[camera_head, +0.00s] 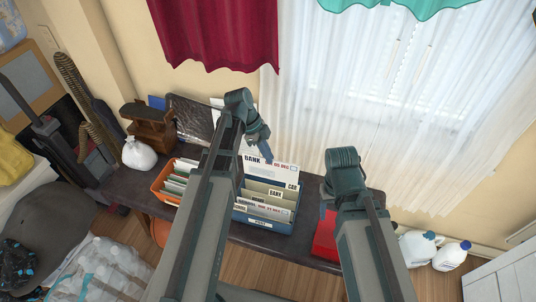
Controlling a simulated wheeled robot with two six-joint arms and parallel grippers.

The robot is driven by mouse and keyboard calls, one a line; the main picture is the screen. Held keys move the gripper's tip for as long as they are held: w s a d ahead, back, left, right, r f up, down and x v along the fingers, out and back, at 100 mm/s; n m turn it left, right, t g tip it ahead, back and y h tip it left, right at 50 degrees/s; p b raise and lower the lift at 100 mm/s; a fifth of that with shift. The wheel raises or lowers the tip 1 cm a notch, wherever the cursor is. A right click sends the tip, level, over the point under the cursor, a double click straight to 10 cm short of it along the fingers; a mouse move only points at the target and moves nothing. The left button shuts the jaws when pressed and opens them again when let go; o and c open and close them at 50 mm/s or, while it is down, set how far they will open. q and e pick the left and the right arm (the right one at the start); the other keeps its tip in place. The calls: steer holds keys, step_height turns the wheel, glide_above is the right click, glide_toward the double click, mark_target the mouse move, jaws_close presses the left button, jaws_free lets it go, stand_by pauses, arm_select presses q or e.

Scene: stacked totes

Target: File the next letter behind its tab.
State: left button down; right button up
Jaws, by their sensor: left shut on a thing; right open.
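My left gripper (266,156) is shut on the top of a white letter (284,173), which is marked "BANK" and a date that seems to end in "DEC". The letter stands upright at the back of the blue file box (262,224); I cannot tell whether its lower edge is inside. Tabbed dividers stand in the box: one reads "CAR" (292,186) at the back, one reads "BANK" (275,193) in front of it, and others sit nearer the front. My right gripper (329,190) is over the table right of the box, its fingers mostly hidden by its own arm.
An orange box (160,185) with several papers stands left of the blue box, partly behind my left arm. A red object (325,236) lies right of it.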

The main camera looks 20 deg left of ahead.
mark_target(268, 172)
arm_select(q)
steer(key=shift+f+b, duration=4.65)
steer(key=shift+f, duration=0.4)
arm_select(e)
steer(key=shift+f, duration=5)
arm_select(q)
steer(key=c, duration=0.9)
jaws_free()
steer(key=shift+c, duration=0.2)
steer(key=shift+r, duration=0.2)
arm_select(e)
steer(key=shift+r, duration=0.15)
arm_select(q)
steer(key=p+v, duration=1.2)
steer(key=shift+r, duration=0.3)
steer(key=shift+a+r+p, duration=0.3)
steer(key=shift+r+p, duration=0.15)
arm_select(e)
step_height(268, 172, up, 12)
steer(key=shift+r, duration=0.25)
